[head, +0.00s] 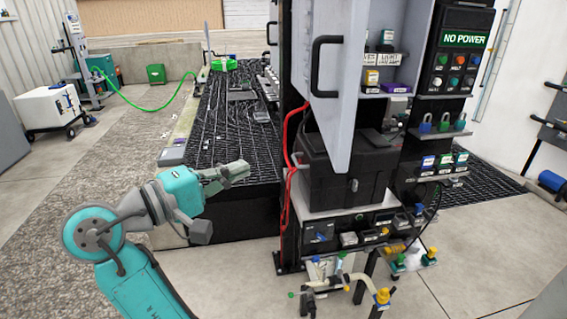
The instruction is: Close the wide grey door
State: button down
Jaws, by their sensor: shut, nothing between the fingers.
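The wide grey door (338,110) stands open on the front of the tall dark cabinet. It is seen at a slant, with its lower edge beside the black battery box. A black bar handle (316,66) is on its left part. The shelves to the right of the door are uncovered. My gripper (245,171) is shut and empty. It is to the left of the door and lower in the picture, apart from it, pointing right. The door's hinge line is hard to make out.
A black box (345,178) sits on the cabinet's lower shelf, with red cables (287,170) hanging at its left. Small bins and a bent pipe (345,284) are below. A dark grated platform (225,125) lies behind my gripper.

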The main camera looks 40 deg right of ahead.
jog(key=s+d, duration=0.3)
jog(key=d, duration=0.9)
jog(key=shift+s+d, duration=0.2)
jog(key=shift+s, duration=0.15)
jog(key=shift+s+d, duration=0.1)
